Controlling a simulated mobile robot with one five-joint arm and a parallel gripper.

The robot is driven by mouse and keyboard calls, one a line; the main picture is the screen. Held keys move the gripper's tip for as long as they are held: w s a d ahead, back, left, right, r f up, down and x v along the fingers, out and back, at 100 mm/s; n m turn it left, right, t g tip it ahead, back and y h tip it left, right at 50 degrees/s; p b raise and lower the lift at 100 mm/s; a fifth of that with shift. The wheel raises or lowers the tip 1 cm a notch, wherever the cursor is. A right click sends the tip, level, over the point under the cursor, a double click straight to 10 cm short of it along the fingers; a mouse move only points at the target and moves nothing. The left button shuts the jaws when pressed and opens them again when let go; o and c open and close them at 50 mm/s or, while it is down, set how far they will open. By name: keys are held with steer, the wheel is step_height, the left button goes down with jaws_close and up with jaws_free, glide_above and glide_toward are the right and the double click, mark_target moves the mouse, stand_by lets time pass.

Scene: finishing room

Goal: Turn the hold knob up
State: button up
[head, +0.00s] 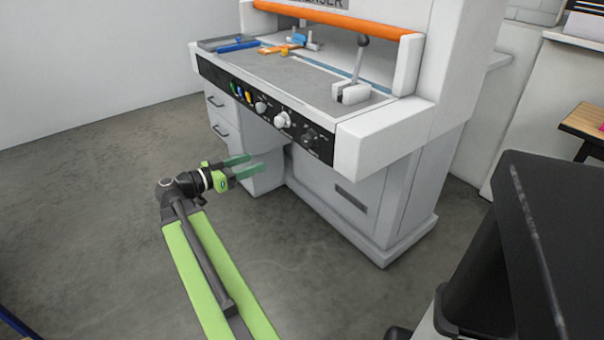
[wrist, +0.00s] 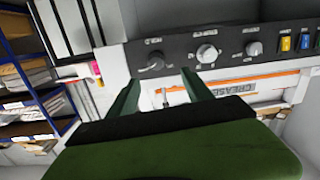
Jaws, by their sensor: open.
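A dark control panel (head: 270,112) runs along the front of the white machine. It carries a black knob (head: 308,136), a larger white knob (head: 282,119) and a smaller pale knob (head: 261,107). In the wrist view the order is reversed: black knob (wrist: 152,62), white knob (wrist: 207,53), pale knob (wrist: 254,48). The labels are too small to read, so I cannot tell which is the hold knob. My gripper (head: 250,163) is open and empty, below and in front of the panel. In the wrist view, its fingertips (wrist: 160,84) frame the area by the black knob, touching nothing.
Coloured buttons (head: 241,93) sit at the panel's left. A lever (head: 359,62), an orange bar (head: 335,19) and small tools (head: 290,45) are on the machine's top. A black cabinet (head: 535,240) stands at right. The floor (head: 100,220) at left is clear.

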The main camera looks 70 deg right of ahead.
steer(key=s+d+m, duration=0.1)
steer(key=g, duration=0.1)
glide_toward(304, 142)
steer(key=x, duration=0.9)
steer(key=shift+s+d, duration=0.1)
steer(key=shift+d, duration=0.1)
steer(key=shift+c, duration=0.3)
